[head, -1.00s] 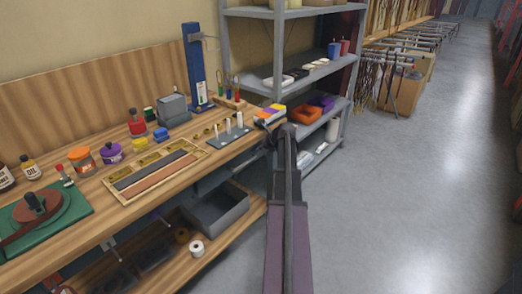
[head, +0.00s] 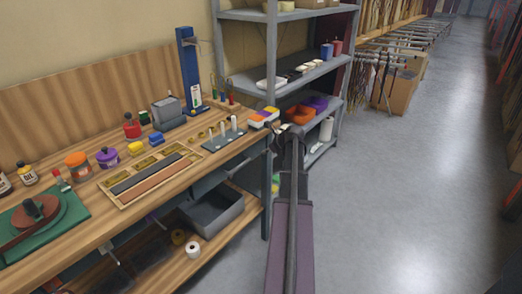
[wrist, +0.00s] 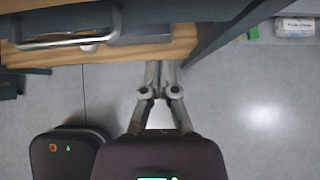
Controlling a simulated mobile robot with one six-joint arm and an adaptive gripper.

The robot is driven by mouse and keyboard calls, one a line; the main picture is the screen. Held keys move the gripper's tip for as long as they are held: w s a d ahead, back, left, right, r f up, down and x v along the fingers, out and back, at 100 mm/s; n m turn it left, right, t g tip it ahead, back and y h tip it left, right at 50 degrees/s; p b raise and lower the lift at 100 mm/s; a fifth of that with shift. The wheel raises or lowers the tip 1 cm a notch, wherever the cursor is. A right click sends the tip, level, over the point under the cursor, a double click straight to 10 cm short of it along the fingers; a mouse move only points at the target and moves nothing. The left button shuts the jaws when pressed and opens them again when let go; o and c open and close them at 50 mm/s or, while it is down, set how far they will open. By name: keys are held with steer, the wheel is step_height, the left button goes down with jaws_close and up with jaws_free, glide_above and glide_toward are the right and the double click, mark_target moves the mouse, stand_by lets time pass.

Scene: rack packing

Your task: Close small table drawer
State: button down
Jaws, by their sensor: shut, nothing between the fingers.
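The small table (head: 130,225) is a wooden bench at left in the head view. A grey drawer (head: 208,184) hangs under its top, near the right end; how far it stands out is unclear. In the wrist view its silver bar handle (wrist: 62,43) is at upper left, by the grey front. My gripper (wrist: 160,66) is shut and empty, right of the handle and apart from it in the picture. In the head view my gripper (head: 284,129) is beside the bench's right corner, partly hidden by my arm.
A dark table leg (wrist: 232,32) stands right of my fingers in the wrist view. A grey bin (head: 212,212) sits on the lower shelf. A metal rack (head: 272,60) stands behind. The floor (head: 400,200) at right is clear.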

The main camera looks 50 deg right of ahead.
steer(key=p+v, duration=0.3)
steer(key=v, duration=0.3)
steer(key=shift+p, duration=0.4)
steer(key=shift+s, duration=0.2)
stand_by(0.4)
